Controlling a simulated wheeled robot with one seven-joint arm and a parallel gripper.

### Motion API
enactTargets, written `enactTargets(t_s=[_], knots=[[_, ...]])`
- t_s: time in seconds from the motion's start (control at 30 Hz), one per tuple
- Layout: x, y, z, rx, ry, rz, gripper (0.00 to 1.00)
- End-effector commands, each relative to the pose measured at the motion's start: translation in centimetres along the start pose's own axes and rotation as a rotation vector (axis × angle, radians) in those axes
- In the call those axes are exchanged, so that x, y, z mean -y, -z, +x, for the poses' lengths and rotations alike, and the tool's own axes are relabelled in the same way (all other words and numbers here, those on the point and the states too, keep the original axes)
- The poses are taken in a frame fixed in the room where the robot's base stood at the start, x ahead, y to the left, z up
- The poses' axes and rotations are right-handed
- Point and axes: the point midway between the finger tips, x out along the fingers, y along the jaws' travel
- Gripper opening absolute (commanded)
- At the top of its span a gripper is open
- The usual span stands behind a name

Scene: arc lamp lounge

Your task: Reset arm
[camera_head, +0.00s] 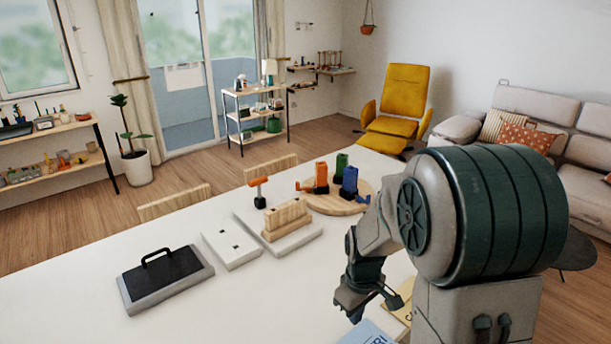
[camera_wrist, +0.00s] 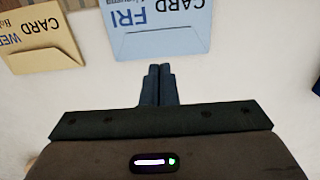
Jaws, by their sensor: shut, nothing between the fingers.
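My arm reaches over the right part of the white table in the head view, with my gripper (camera_head: 356,306) low and pointing down. In the wrist view my gripper (camera_wrist: 159,72) has its two dark fingers together, with nothing between them. Just beyond the fingertips lies a blue card envelope (camera_wrist: 160,35) marked FRI, which also shows at the bottom of the head view (camera_head: 368,334). A yellow card envelope (camera_wrist: 42,42) marked WED lies to its left in the wrist view. In the head view a yellow envelope (camera_head: 404,300) is partly hidden by my arm.
The white table (camera_head: 190,315) bears a grey board with a black handle (camera_head: 160,270), a white block (camera_head: 232,247), a wooden rack (camera_head: 286,220) on a slab, an orange-headed tool (camera_head: 258,190), and a round wooden board (camera_head: 318,206) with coloured holders. The table's front left is clear.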

Motion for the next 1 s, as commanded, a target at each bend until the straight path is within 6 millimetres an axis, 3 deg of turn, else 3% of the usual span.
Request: enactTargets(t_s=[0.27, 0.6, 0.8, 1.0], knots=[[1.8, -2.2, -5.5, -0.091, -0.035, 0.157, 0.00], [5.2, -7.2, -11.5, -0.219, -0.078, 0.405, 0.00], [7.0, -9.9, -13.4, -0.284, -0.098, 0.530, 0.00], [7.9, -11.4, -14.0, -0.314, -0.106, 0.594, 0.00]])
